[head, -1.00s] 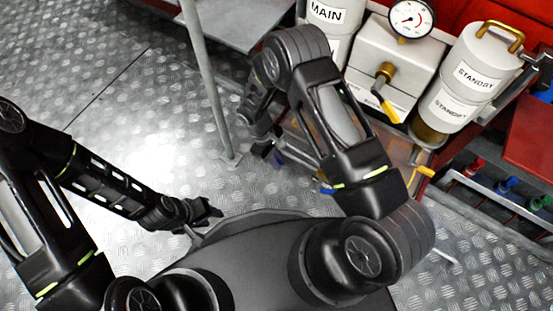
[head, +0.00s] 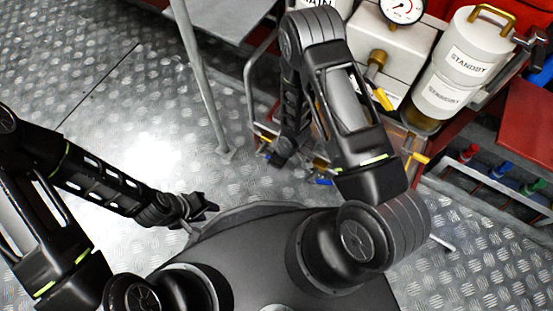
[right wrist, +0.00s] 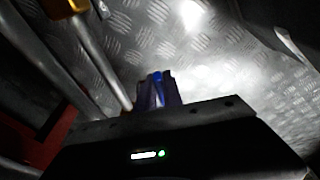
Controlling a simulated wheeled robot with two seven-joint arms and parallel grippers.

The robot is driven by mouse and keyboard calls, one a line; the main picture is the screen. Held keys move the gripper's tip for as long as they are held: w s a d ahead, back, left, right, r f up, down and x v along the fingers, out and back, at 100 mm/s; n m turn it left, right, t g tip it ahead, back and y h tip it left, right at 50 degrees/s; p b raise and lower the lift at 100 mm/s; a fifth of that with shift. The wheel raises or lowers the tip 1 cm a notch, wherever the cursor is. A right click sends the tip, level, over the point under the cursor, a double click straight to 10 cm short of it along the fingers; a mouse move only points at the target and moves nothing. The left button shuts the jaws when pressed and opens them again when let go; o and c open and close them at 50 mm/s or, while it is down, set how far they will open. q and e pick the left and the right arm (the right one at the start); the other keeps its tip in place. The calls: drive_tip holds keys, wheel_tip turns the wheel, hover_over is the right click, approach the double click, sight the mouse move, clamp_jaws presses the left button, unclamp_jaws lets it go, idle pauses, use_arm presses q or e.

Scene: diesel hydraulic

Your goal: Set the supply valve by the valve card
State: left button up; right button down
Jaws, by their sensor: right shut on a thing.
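A brass valve (head: 377,60) with a yellow lever (head: 383,98) sits on the front of a pale box under a round gauge (head: 402,8). Lower down are another yellow handle (head: 415,164) and a blue part (head: 320,181), partly hidden by my right arm. No valve card can be made out.
A white STANDBY canister (head: 470,65) stands right of the pale box. A grey post (head: 200,80) rises from the floor to the left. A rack with red, blue and green fittings (head: 500,185) is at right. The plated floor (head: 100,60) at left is clear.

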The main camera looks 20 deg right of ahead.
idle(0.3)
drive_tip(key=c, duration=1.5)
unclamp_jaws()
drive_tip(key=p+v, duration=0.3)
drive_tip(key=v, duration=0.4)
drive_tip(key=shift+s+r, duration=0.1)
drive_tip(key=shift+r, duration=0.3)
